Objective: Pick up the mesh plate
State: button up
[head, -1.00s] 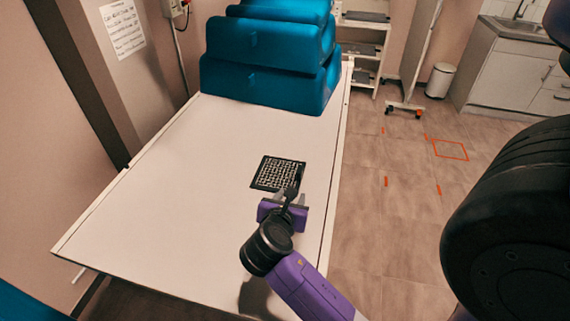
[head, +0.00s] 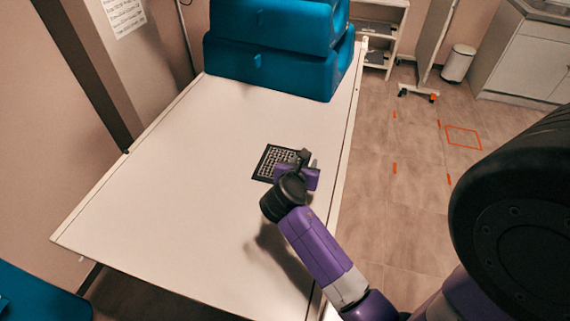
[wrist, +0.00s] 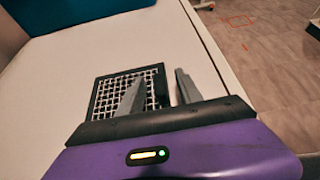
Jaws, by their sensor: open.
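The mesh plate (head: 268,162) is a small black square with a pale grid, lying flat on the white table (head: 190,160). In the head view my gripper (head: 309,160) is over its right side and hides part of it. In the wrist view the mesh plate (wrist: 104,97) lies beyond my gripper (wrist: 158,90). The two grey fingers are apart, with nothing held between them. The left finger overlaps the grid in the picture, and the right finger shows beside the plate's right edge. I cannot tell how high the fingers are above the plate.
Blue stacked cushions (head: 270,65) stand at the table's far end. The table's right edge is close to my gripper, with tiled floor (head: 400,190) beyond. The table left of the plate is clear. A shelf (head: 380,30) and a white bin (head: 458,63) stand farther back.

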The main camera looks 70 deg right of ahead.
jog(key=shift+d+f, duration=0.2)
jog(key=shift+d, duration=0.2)
grip_shut()
dwell(1.2)
